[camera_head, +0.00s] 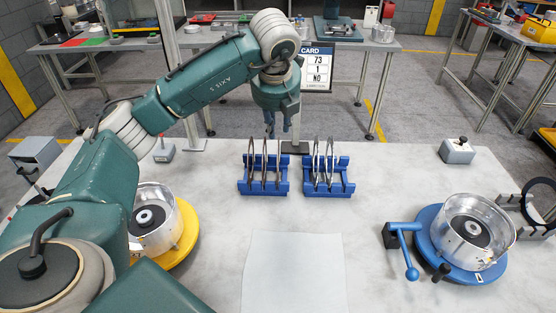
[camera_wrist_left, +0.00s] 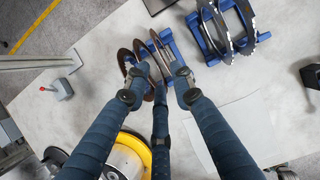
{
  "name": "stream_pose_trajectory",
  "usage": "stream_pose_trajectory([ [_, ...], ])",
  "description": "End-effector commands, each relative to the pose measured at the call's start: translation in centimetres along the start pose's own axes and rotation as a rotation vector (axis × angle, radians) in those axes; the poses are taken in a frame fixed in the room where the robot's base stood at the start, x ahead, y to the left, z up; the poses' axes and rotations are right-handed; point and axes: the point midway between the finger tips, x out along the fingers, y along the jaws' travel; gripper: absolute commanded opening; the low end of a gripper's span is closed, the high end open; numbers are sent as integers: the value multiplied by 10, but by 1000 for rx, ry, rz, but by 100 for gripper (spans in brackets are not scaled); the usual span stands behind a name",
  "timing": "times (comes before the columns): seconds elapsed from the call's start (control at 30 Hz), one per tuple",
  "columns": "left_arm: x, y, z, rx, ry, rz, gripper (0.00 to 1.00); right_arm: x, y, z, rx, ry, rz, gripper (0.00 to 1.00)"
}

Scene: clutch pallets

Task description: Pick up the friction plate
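The friction plates appear to be the thin brownish rings (camera_wrist_left: 127,56) standing upright in the left blue rack (camera_head: 263,188); the wrist view shows them near my fingertips. The right blue rack (camera_head: 328,187) holds grey toothed plates (camera_wrist_left: 241,47). My left gripper (camera_head: 270,131) points down above the far side of the left rack. In the wrist view its fingers (camera_wrist_left: 160,76) are spread apart, with ring edges showing between and beyond the tips. I see no plate clamped in it. Parts of the rings and left rack are hidden by the fingers. My right gripper is not seen.
A yellow turntable (camera_head: 185,235) with a metal drum stands at left, partly behind my arm. A blue turntable (camera_head: 430,250) with a drum (camera_head: 480,235) and lever stands at right. A white sheet (camera_head: 292,275) lies at front. Small switch boxes (camera_head: 457,151) (camera_head: 164,152) sit at the back.

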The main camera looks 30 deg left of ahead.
Motion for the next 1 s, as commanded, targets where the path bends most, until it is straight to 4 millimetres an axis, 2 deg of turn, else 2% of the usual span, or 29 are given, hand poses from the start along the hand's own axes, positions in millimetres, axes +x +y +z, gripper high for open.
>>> stream_pose_trajectory([
  [0.13,24,0,-1,3,6,2,24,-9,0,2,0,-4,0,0],
  [0.37,43,-1,-1,4,4,-2,24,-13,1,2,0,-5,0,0],
  [0.7,88,-1,-2,6,5,-2,24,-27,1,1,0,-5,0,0],
  [1.0,94,-2,-2,6,3,-4,22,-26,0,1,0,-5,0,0],
])
